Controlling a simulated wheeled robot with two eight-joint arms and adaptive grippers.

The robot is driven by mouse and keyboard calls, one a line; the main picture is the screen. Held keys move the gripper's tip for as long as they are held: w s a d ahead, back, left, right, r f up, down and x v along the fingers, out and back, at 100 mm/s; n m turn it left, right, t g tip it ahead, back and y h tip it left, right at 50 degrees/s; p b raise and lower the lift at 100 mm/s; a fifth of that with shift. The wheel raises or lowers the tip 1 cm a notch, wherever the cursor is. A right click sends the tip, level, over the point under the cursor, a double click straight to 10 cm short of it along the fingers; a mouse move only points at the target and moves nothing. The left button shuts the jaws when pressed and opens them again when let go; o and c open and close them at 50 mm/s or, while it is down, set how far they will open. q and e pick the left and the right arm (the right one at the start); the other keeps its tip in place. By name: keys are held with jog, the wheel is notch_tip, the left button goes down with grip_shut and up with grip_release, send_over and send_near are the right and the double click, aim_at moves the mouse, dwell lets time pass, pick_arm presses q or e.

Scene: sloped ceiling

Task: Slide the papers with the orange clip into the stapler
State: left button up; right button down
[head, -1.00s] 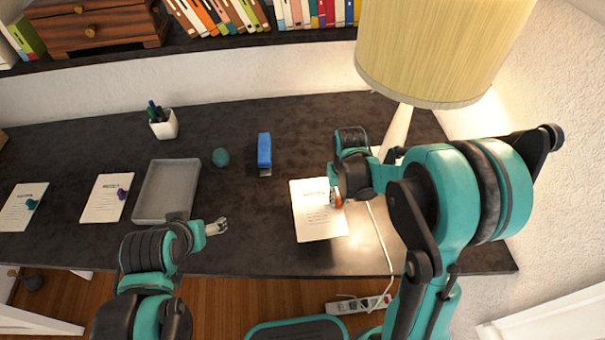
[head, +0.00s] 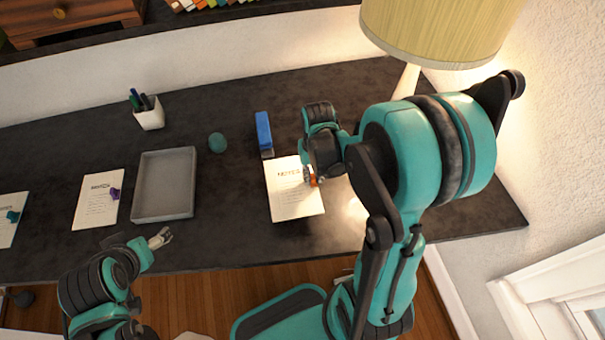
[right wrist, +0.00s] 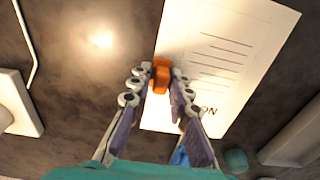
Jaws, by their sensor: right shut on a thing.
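The papers (head: 292,200), headed "NOTES", lie on the dark desk with the orange clip (head: 312,178) on their right edge. In the right wrist view the orange clip (right wrist: 161,75) sits between the fingertips of my right gripper (right wrist: 161,80), which is shut on it. In the head view the right gripper (head: 308,176) partly hides the clip. The blue stapler (head: 264,134) stands just behind the papers' top edge; whether they touch is hard to tell. My left gripper (head: 160,238) is over the desk's front edge, away from the papers, fingers small and seemingly apart.
A grey tray (head: 165,212) and a green round object (head: 217,142) are left of the stapler. Papers with a purple clip (head: 98,210) and papers with a teal clip (head: 8,225) lie further left. A pen cup (head: 149,114) stands behind; a lamp (head: 430,30) stands at back right.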

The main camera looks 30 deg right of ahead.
jog(key=shift+s+d, duration=0.15)
jog(key=shift+f+b, duration=2.7)
jog(key=shift+f, duration=0.15)
jog(key=shift+w+d+r, duration=0.15)
jog(key=shift+w, duration=0.45)
jog(key=shift+w+d+b, duration=0.1)
jog(key=shift+w+d, duration=0.35)
jog(key=shift+w, duration=1.15)
jog(key=shift+w+d+b, duration=0.15)
jog(key=shift+w+d, duration=0.35)
jog(key=shift+w, duration=1.05)
jog(key=shift+w+d+b, duration=0.1)
jog(key=shift+w+d, duration=0.35)
jog(key=shift+w, duration=1.15)
jog(key=c, duration=1.3)
grip_release()
